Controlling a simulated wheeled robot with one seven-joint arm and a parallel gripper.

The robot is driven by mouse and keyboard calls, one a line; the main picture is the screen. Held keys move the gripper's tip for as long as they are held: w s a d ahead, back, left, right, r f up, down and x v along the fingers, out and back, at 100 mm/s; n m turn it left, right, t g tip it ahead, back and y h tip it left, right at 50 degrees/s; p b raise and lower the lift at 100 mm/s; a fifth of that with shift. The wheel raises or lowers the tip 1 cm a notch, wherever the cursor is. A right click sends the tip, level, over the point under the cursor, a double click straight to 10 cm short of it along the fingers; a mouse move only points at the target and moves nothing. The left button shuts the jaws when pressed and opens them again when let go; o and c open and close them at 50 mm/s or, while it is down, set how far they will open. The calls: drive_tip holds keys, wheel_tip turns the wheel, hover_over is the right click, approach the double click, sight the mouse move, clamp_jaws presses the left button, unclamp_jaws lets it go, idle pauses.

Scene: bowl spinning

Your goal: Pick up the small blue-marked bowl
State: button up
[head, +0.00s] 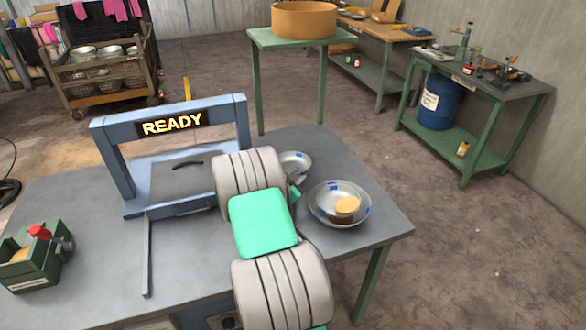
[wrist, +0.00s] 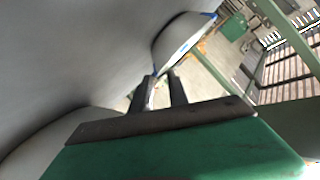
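The small blue-marked bowl (head: 296,162) sits on the grey table behind my arm, its left side hidden by an arm link. A larger metal bowl (head: 322,208) with blue marks stands in front and to its right, holding a tan-topped block (head: 346,206). My gripper (head: 297,190) is low between the two bowls, mostly hidden in the head view. In the wrist view my two dark fingers (wrist: 163,78) are apart with a gap between them. A pale blue-marked bowl (wrist: 178,40) lies just beyond their tips; I cannot tell whether they touch it.
A blue frame with a READY sign (head: 173,122) stands left of my arm. A green box (head: 34,262) with a red knob is at the table's left. The table's right edge (head: 405,226) is close to the larger bowl. A green stand (head: 262,38) is behind.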

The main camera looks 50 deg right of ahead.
sight(305, 169)
drive_tip(key=p+x, duration=0.1)
drive_tip(key=x, duration=0.6)
drive_tip(key=shift+p, duration=0.35)
drive_tip(key=shift+c, duration=0.4)
drive_tip(key=shift+f, duration=0.1)
clamp_jaws()
